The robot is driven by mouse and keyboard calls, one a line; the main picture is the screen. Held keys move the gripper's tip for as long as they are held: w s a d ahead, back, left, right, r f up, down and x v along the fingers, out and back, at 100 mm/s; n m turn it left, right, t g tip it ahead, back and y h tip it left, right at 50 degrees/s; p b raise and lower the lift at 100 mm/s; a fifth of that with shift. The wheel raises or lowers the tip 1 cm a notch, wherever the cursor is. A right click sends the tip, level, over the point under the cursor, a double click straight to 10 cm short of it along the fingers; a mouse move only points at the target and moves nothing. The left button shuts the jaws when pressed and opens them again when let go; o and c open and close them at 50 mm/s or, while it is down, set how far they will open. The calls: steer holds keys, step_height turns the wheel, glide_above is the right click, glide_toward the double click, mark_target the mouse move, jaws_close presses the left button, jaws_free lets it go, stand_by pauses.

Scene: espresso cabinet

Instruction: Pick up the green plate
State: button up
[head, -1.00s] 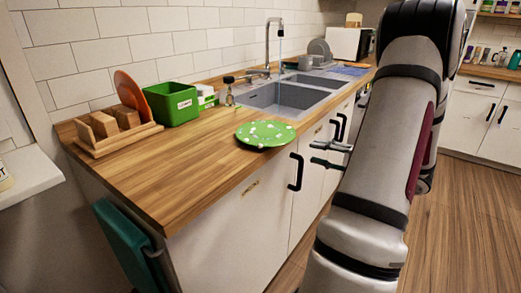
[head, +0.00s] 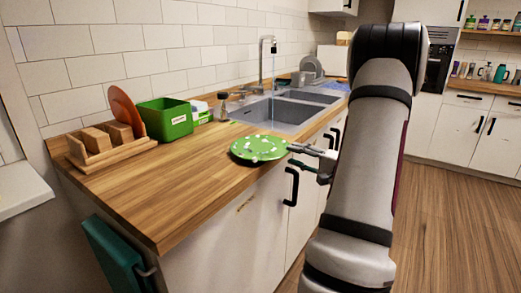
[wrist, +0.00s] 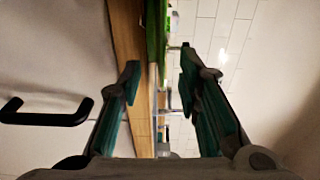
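The green plate (head: 258,149) with pale spots lies on the wooden counter (head: 185,190), at its front edge, in front of the sink. In the wrist view the plate (wrist: 157,32) shows nearly edge-on as a green strip, ahead of the gap between the fingers. My gripper (head: 295,156) is at the plate's right rim, level with the counter edge. In the wrist view my gripper (wrist: 157,68) is open, with a finger on either side of the plate's line. I cannot tell whether the rim is between the fingertips or touches them.
A wooden rack (head: 100,152) with an orange plate (head: 125,108) and a green box (head: 165,119) stand farther left. The sink (head: 275,113) is behind the plate. A black cabinet handle (head: 292,187) is below my gripper. The counter's front left is clear.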

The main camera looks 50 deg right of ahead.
mark_target(287, 152)
steer(key=w, duration=0.4)
steer(key=shift+d, duration=0.15)
jaws_close()
